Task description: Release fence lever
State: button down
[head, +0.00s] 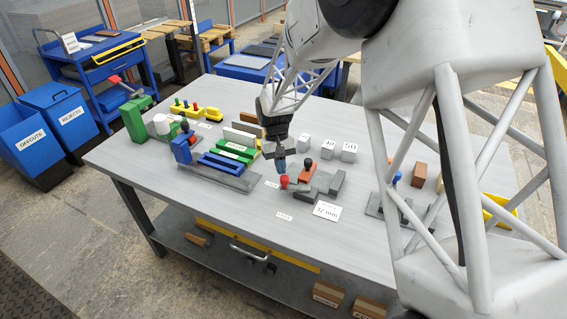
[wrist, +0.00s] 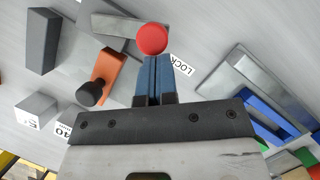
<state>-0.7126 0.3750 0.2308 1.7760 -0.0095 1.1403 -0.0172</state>
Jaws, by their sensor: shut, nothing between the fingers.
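The fence lever shows a round red knob (head: 284,181) at one end. In the wrist view the red knob (wrist: 152,39) is just beyond my fingertips, with a grey bar (wrist: 113,24) running left from it. A label beside it reads "LOCK", partly hidden by my fingers. My gripper (head: 281,167) points down above and close to the knob. In the wrist view my gripper (wrist: 157,64) has its two blue fingers together, with nothing between them. I cannot tell whether the fingertips touch the knob.
An orange block with a black knob (wrist: 98,86) stands beside the lever. White cubes (head: 349,151) stand behind it, and a "32 mm" card (head: 326,211) lies in front. A grey fixture with blue bars (head: 222,168) is to the left. The table's front (head: 240,222) is mostly clear.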

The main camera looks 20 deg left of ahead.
jog(key=s+d+n+t+h, duration=0.1)
jog(key=s+d+n+t, duration=0.2)
jog(key=s+n, duration=0.3)
jog(key=shift+n, duration=1.6)
jog(key=shift+s+d+f, duration=0.1)
jog(key=a+r, duration=0.7)
jog(key=r, duration=0.2)
jog(key=shift+w+a+r, duration=0.25)
jog(key=shift+w+a, duration=0.1)
jog(key=shift+w, duration=0.05)
